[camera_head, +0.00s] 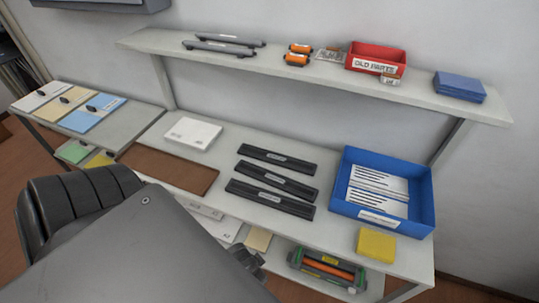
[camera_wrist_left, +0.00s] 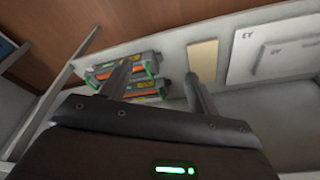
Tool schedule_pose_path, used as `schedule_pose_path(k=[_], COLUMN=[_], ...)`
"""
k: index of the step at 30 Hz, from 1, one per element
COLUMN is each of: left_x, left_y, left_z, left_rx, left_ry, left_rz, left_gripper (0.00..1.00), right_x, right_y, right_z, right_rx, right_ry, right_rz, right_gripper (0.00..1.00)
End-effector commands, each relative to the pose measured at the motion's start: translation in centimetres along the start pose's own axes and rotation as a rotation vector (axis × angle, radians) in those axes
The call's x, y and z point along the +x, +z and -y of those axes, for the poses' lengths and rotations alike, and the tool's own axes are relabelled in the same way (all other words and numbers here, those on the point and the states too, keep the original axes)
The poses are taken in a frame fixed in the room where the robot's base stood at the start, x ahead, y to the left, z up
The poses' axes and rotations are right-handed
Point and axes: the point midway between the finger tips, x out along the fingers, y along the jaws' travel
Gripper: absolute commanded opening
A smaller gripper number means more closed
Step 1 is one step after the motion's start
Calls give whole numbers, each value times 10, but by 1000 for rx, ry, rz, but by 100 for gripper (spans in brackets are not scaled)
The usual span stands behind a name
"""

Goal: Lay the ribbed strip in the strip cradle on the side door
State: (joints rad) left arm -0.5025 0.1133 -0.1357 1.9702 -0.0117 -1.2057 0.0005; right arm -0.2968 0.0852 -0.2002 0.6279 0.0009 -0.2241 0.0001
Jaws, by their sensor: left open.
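I cannot tell for sure which thing is the ribbed strip. White pieces with dark lines (camera_head: 378,190) lie in the blue tray (camera_head: 430,208), and three long black labelled bars (camera_head: 275,180) lie beside it on the worktop. No side door or strip cradle can be made out. My left gripper (camera_head: 250,260) is low at the worktop's front edge, partly hidden by my arm. In the left wrist view it (camera_wrist_left: 162,73) is open and empty, above the lower shelf. Green, orange and grey cartridge units (camera_wrist_left: 125,78) lie beyond its left finger, also seen in the head view (camera_head: 327,265).
A yellow block (camera_head: 376,244) sits at the worktop's front right. A brown mat (camera_head: 170,170) and white box (camera_head: 192,133) lie left. The upper shelf holds grey rollers (camera_head: 225,43), a red bin (camera_head: 376,57) and blue pads (camera_head: 460,86). A beige pad (camera_wrist_left: 203,62) lies below.

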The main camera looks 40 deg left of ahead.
Motion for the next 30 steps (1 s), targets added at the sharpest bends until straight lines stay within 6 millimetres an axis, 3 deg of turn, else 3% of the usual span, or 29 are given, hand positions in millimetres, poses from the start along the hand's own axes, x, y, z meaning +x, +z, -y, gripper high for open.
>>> schedule_pose_path(k=[1, 4, 6, 9, 17, 23, 26, 28, 29, 30], left_x=[-27, -70, -98, -120, -150, -168, -165, -159, -156, -154], left_y=[-12, -38, -67, -113, -207, -252, -257, -253, -252, -248], left_z=[0, -2, -9, -26, -81, -123, -119, -99, -86, -65], left_rx=[11, 75, 193, 441, 1182, 2027, 2557, 2918, -3007, -2866], left_ry=[0, 2, 2, -5, -93, -261, -354, -380, 371, 315], left_rz=[-18, -65, -131, -246, -537, -741, -776, -750, 714, 607], left_gripper=[61, 61, 61, 61, 61, 61, 61, 61, 61, 61], right_x=[-11, -22, -29, -32, -34, -38, -40, -42, -42, -43], right_y=[0, 0, 0, 0, 2, 2, 3, 3, 3, 2], right_z=[3, 8, 10, 10, 6, 2, 0, 0, -1, -1], right_rx=[1, 4, 5, 5, 3, 1, 1, 0, 0, 0], right_ry=[-4, -10, -12, -13, -7, -3, -2, -1, -1, -1], right_rz=[1, 2, 2, 3, 6, 7, 7, 8, 8, 8], right_gripper=[71, 71, 71, 71, 71, 71, 71, 71, 71, 71])
